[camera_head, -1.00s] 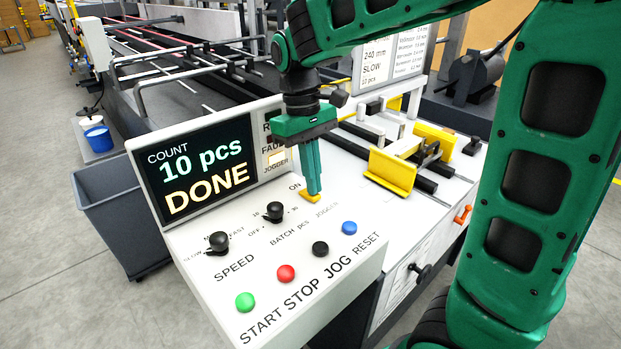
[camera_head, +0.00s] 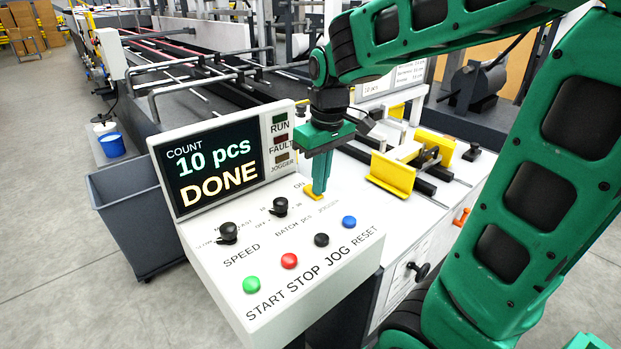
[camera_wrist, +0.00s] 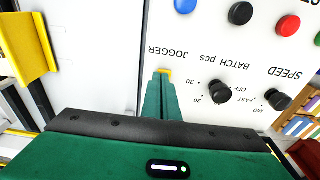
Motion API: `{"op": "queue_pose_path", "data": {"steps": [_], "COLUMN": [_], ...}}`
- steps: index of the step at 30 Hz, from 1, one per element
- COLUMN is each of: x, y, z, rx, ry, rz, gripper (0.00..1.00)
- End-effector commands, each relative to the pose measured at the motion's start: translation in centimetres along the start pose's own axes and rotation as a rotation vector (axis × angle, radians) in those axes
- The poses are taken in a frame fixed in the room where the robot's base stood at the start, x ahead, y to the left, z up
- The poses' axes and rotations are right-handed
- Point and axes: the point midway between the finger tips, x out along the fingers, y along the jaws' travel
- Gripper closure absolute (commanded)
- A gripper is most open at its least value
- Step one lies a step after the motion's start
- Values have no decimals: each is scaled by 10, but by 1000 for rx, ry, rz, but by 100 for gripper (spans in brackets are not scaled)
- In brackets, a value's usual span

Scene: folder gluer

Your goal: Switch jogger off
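The jogger switch (camera_head: 314,193) is a small yellow part on the sloped white panel, beside the JOGGER lettering and below ON. My gripper (camera_head: 321,188) points down at it, its green fingers together and their tips at the switch, hiding part of it. In the wrist view the fingertips (camera_wrist: 164,80) cover most of the switch, and a yellow edge (camera_wrist: 165,71) shows beyond them. I cannot tell whether they touch it. The JOGGER lamp (camera_head: 282,158) on the display's right side looks dark. The display (camera_head: 212,165) reads COUNT 10 pcs DONE.
Black SPEED (camera_head: 228,233) and BATCH (camera_head: 280,207) knobs sit left of the switch. Green (camera_head: 251,285), red (camera_head: 289,261), black (camera_head: 321,240) and blue (camera_head: 349,222) buttons line the front. A yellow bracket (camera_head: 390,175) stands to the right. A grey bin (camera_head: 135,225) is at left.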

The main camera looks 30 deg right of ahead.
Motion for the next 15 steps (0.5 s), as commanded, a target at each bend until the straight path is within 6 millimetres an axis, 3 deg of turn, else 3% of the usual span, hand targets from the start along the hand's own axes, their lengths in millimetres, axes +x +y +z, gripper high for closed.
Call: {"op": "queue_pose_path", "data": {"steps": [1, 15], "x": [11, 14], "y": [-2, -1], "z": [10, 0], "rx": [0, 2], "ry": [-37, -43], "rz": [-6, -7], "gripper": [100, 100]}}
